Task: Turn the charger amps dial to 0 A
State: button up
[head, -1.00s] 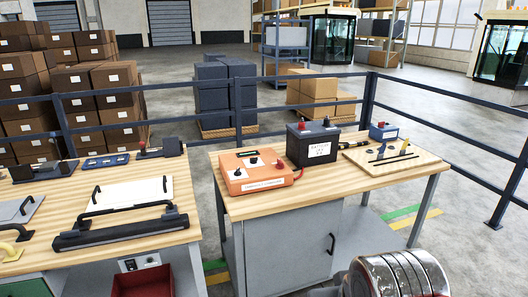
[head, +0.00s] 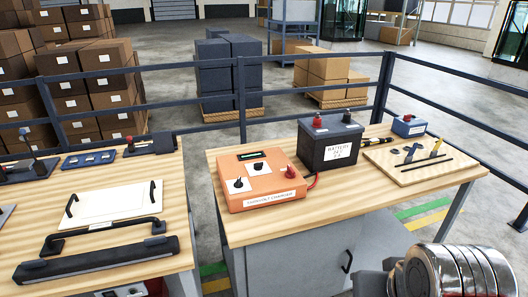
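The orange charger (head: 262,200) sits on the wooden top of the right workbench (head: 410,196), with a white label along its front. Its top carries a small dark display (head: 251,155) and two black knobs on white plates, a front-left knob (head: 238,183) and a rear-right knob (head: 259,166). I cannot tell which one is the amps dial, and their pointers and markings are too small to read. A red terminal or knob (head: 290,172) stands at its right side. My gripper is not in view; only a silver ringed part of my arm shows at the lower right.
A dark battery (head: 328,150) stands right of the charger, with a red cable between them. A board with tools (head: 420,161) and a small blue box (head: 408,126) lie farther right. The left workbench (head: 150,262) holds bars, handles and plates. Blue railings (head: 200,124) run behind.

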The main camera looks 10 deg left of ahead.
aim_at(257, 166)
jog(key=u, duration=0.25)
jog(key=i, duration=1.3)
jog(key=u, duration=0.55)
